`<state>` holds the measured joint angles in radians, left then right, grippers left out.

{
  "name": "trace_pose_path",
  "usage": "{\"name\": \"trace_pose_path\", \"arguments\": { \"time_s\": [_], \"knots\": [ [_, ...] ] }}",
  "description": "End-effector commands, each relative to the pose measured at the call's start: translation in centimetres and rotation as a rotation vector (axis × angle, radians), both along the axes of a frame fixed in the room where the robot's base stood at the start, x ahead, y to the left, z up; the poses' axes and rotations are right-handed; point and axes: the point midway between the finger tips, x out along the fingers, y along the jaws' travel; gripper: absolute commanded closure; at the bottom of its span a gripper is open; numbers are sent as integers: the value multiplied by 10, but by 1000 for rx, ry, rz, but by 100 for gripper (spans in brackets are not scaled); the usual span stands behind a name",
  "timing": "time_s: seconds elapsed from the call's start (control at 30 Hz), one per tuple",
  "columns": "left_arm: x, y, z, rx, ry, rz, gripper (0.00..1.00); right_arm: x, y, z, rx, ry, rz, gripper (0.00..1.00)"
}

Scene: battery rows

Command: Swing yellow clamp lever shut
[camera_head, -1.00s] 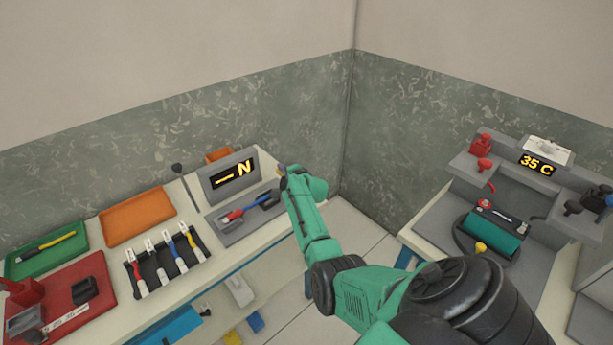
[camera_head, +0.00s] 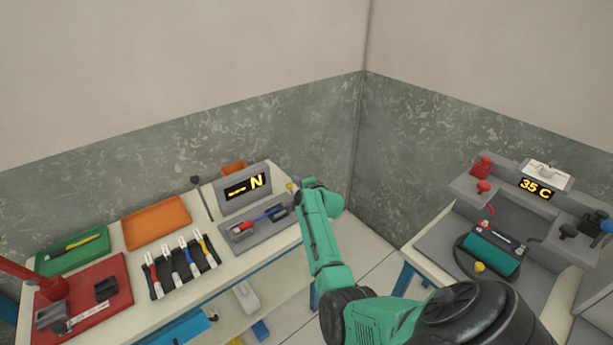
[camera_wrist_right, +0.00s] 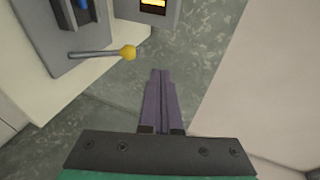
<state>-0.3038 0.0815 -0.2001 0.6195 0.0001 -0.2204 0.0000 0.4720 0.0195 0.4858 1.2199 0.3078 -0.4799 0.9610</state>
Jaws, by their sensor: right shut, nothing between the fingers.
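The yellow clamp lever is a grey rod with a yellow ball knob (camera_wrist_right: 128,52), sticking out from the grey test fixture (camera_wrist_right: 65,58) in the right wrist view. In the head view its small yellow knob (camera_head: 290,186) shows at the right end of the fixture (camera_head: 235,240), beside my right arm. A red and blue piece (camera_head: 262,217) lies in the fixture. My right gripper (camera_wrist_right: 160,72) is shut and empty, its purple fingers together, below and right of the knob with a gap between them in the picture. In the head view my arm hides the fingers.
A display (camera_head: 247,188) stands behind the fixture. Orange (camera_head: 155,222), green (camera_head: 90,258) and red trays (camera_head: 110,300) and a black rack (camera_head: 185,285) share the left bench. Another bench with a teal roll (camera_head: 492,255) stands right, beyond a floor gap.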

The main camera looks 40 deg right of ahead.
Motion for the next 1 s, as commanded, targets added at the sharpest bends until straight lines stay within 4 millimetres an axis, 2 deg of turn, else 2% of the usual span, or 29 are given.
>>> {"name": "trace_pose_path", "arguments": {
  "time_s": [0.2,0.4,0.7,1.0],
  "knots": [
    [-2,1,0,1,4,0,43,-33,10,32,1,-2,-1,100],
    [10,-1,-1,-1,-15,0,43,-48,15,48,1,-1,0,100],
    [2,-1,-2,-1,-3,0,43,-49,15,50,1,0,0,100],
    [2,-2,-2,-3,-3,1,43,-54,17,46,-34,27,21,100]
  ]
}}
